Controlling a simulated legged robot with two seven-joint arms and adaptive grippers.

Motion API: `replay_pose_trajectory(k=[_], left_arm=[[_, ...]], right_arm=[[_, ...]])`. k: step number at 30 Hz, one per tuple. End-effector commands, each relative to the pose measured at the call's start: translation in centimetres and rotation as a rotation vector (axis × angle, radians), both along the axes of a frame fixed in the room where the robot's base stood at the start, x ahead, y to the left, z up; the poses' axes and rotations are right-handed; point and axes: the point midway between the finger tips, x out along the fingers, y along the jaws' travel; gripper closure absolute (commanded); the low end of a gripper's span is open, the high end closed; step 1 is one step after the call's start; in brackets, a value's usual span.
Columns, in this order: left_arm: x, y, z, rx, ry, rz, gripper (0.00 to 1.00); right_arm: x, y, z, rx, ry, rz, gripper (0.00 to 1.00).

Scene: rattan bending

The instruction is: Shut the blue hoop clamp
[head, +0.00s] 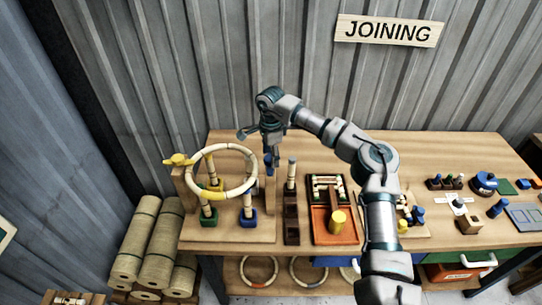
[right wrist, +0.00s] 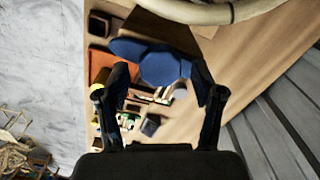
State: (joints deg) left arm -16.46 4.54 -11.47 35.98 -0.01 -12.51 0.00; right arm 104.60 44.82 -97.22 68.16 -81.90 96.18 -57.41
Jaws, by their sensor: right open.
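The blue hoop clamp (head: 269,162) is at the right side of the hoop stand, partly hidden under my right gripper (head: 272,146). In the right wrist view the blue clamp (right wrist: 165,66) shows a rounded knob with a lobe to the left. The knob lies between the two open fingers of my right gripper (right wrist: 160,80); I cannot tell whether they touch it. A pale rattan hoop (head: 255,170) rests on the stand, and part of it crosses the top of the wrist view (right wrist: 215,12). A yellow clamp (head: 178,160) is at the stand's left side. My left gripper is not visible.
A dark block with a pale rod (head: 291,205) and an orange tray (head: 320,232) with a yellow cylinder (head: 338,222) are right of the stand. Smaller parts crowd the right of the wooden table (head: 450,150).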

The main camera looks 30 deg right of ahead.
Motion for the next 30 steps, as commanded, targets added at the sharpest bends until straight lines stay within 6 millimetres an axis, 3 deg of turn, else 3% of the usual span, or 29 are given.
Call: replay_pose_trajectory(k=[5, 10, 18, 30], left_arm=[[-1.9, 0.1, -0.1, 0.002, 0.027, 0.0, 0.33], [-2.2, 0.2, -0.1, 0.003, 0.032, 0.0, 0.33], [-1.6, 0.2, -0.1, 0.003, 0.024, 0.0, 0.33], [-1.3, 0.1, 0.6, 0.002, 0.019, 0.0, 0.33]], right_arm=[[0.0, -0.1, -0.7, 0.001, 0.001, 0.0, 0.33], [0.0, -0.2, -0.7, 0.002, 0.0, 0.0, 0.33], [0.0, -0.2, -0.7, 0.001, 0.001, 0.0, 0.93], [0.1, -0.3, -0.6, 0.0, 0.0, -0.073, 0.93]])
